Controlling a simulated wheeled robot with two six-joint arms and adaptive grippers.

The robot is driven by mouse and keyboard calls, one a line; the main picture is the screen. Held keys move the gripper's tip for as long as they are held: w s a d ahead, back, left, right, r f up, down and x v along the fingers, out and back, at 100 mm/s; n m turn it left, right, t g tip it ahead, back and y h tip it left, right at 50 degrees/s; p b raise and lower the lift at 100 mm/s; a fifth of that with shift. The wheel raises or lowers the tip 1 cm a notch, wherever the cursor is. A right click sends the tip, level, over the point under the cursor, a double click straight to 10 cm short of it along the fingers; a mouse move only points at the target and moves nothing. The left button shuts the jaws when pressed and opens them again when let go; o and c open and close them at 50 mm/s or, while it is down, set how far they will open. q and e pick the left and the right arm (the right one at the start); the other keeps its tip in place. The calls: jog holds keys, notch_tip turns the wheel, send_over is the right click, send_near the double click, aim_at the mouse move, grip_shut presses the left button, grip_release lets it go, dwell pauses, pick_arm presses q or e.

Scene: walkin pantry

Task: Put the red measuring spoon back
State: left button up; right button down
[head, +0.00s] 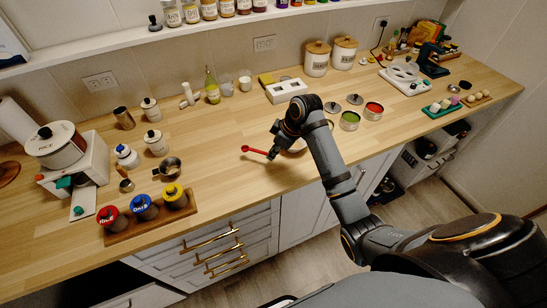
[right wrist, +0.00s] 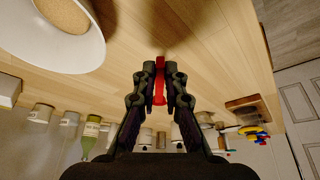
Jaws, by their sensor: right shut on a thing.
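The red measuring spoon (head: 256,150) is above the wooden counter, left of my right gripper (head: 274,150) in the head view. My right gripper is shut on the spoon's handle, and the spoon sticks out to the left. In the right wrist view the red spoon (right wrist: 159,82) sits between the two fingertips (right wrist: 160,88). Canisters with red (head: 107,214), blue (head: 144,203) and yellow (head: 174,192) lids stand in a wooden tray (head: 150,224) at the front left. My left gripper is not in view.
A white bowl with tan contents (right wrist: 68,30) is close to the right gripper, mostly hidden by it in the head view. A metal cup (head: 171,167), white jars (head: 156,142) and a rice dispenser (head: 70,160) stand left. The counter (head: 225,185) between tray and gripper is clear.

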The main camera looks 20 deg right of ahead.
jog(key=shift+w+f+p, duration=0.2)
jog(key=shift+f+p, duration=0.45)
jog(key=shift+f, duration=1.25)
jog(key=c, duration=1.4)
grip_release()
jog(key=b+v, duration=0.1)
jog(key=v, duration=1.1)
jog(key=shift+r, duration=0.15)
